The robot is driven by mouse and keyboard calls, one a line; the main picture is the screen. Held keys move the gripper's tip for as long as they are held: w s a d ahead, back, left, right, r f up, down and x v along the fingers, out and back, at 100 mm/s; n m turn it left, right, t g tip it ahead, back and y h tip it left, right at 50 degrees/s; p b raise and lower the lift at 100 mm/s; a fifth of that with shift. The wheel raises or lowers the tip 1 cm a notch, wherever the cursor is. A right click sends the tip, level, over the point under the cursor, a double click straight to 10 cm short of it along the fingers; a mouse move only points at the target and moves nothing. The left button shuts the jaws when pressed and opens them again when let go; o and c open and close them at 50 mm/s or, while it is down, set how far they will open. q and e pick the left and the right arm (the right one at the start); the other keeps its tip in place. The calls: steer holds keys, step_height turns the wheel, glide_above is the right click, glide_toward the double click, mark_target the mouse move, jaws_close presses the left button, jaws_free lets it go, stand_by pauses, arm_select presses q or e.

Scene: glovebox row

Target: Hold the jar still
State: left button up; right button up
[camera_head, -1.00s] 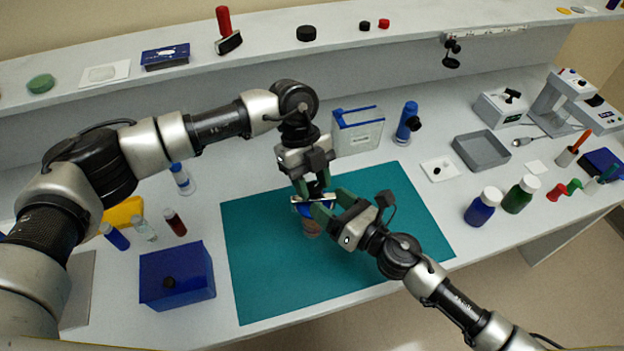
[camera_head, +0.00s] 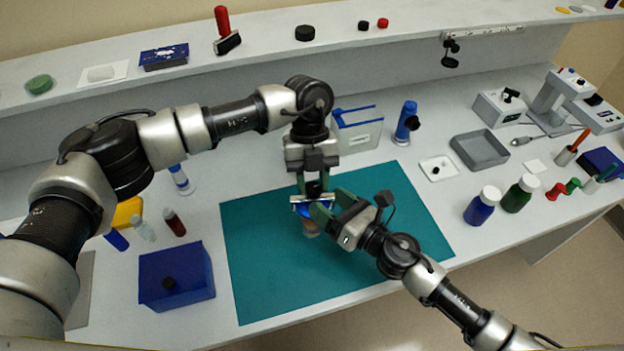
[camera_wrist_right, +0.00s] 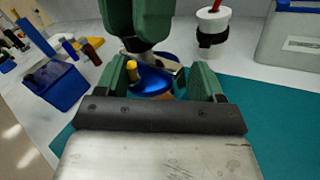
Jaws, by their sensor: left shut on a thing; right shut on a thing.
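A small jar (camera_head: 310,229) with a brownish body stands upright on the teal mat (camera_head: 262,265), mostly hidden by my grippers. A blue round piece (camera_wrist_right: 152,82), seemingly its lid, is at its top in the right wrist view, with a small yellow piece (camera_wrist_right: 131,71) beside it. My left gripper (camera_head: 314,193) points down from above, shut at the jar's top, apparently on the blue lid. A silvery strip shows at its fingertips. My right gripper (camera_head: 324,204) comes from the right, its green fingers on both sides of the jar; the exact contact is hidden.
A blue box (camera_head: 178,277) stands left of the mat, with small vials (camera_head: 174,222) behind it. A clear container (camera_head: 357,134) and a blue bottle (camera_head: 406,122) stand behind. Blue and green bottles (camera_head: 482,206) stand right.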

arm_select(q)
steer(key=m+y, duration=0.1)
steer(key=m, duration=0.2)
steer(key=m+y, duration=0.1)
steer(key=m, duration=0.2)
steer(key=shift+d+y, duration=0.2)
steer(key=shift+y, duration=0.1)
steer(key=m+t+y, duration=0.1)
steer(key=m, duration=0.5)
steer(key=shift+s+d+t+y, duration=0.15)
steer(key=shift+t+y, duration=0.25)
steer(key=shift+m, duration=0.3)
steer(key=o, duration=0.9)
steer(key=v, duration=1.2)
steer(key=shift+s+d, duration=0.1)
steer(key=shift+s, duration=0.05)
